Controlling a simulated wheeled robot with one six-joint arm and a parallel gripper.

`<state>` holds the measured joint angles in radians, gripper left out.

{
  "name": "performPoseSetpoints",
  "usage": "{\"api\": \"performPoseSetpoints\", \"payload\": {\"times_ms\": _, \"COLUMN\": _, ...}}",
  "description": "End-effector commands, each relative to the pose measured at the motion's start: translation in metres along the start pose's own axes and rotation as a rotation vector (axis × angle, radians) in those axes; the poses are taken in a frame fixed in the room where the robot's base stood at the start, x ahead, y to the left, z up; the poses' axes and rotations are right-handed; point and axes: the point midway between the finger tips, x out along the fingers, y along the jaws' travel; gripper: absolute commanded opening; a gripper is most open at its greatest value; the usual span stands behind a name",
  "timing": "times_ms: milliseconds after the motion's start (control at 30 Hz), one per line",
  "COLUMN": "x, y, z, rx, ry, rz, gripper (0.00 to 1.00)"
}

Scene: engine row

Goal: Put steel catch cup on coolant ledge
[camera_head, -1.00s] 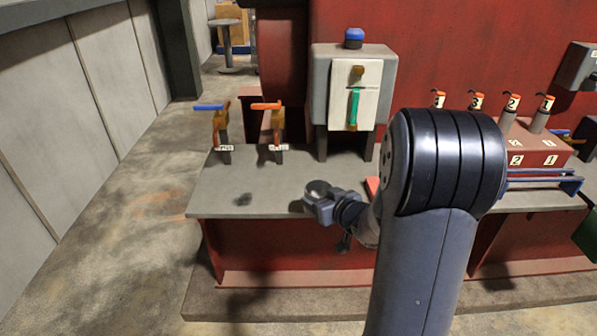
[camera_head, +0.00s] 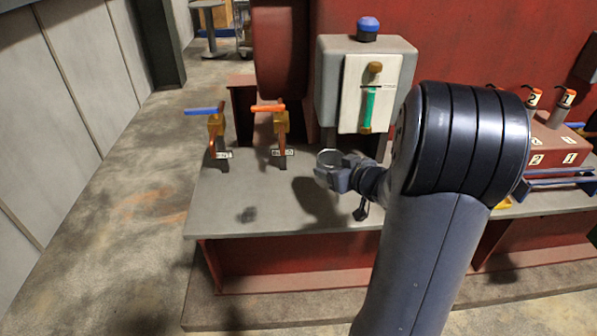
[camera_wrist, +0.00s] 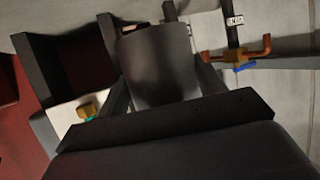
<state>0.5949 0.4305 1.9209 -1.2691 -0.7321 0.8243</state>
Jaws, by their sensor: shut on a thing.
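The steel catch cup (camera_head: 329,157) is a small grey cup with a round open rim, held above the grey ledge in the head view. In the wrist view the cup (camera_wrist: 158,65) is a dark grey cylinder between the fingers. My gripper (camera_head: 338,174) is shut on it, just in front of the tank's lower part. The grey ledge (camera_head: 222,205) runs below and to the left, and the cup is apart from it. Which stretch of it is the coolant ledge, I cannot tell. My arm hides part of the ledge to the right.
A grey tank (camera_head: 335,75) with a blue cap and green sight glass stands behind my gripper. Two valves stand to its left, one with a blue handle (camera_head: 204,111), one with an orange handle (camera_head: 268,108). The ledge's front left is bare. A red numbered block (camera_head: 557,140) stands right.

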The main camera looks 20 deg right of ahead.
Motion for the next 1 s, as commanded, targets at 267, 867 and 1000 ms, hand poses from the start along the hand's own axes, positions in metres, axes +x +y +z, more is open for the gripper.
{"api": "performPoseSetpoints", "payload": {"times_ms": 267, "x": 0.018, "y": -0.001, "z": 0.044, "rx": 0.004, "ry": -0.003, "rz": -0.002, "gripper": 0.41}}
{"api": "performPoseSetpoints", "payload": {"times_ms": 867, "x": 0.038, "y": 0.000, "z": 0.092, "rx": 0.000, "ry": 0.001, "rz": 0.000, "gripper": 0.41}}
{"api": "performPoseSetpoints", "payload": {"times_ms": 1000, "x": 0.038, "y": 0.000, "z": 0.092, "rx": 0.000, "ry": 0.001, "rz": 0.000, "gripper": 0.41}}
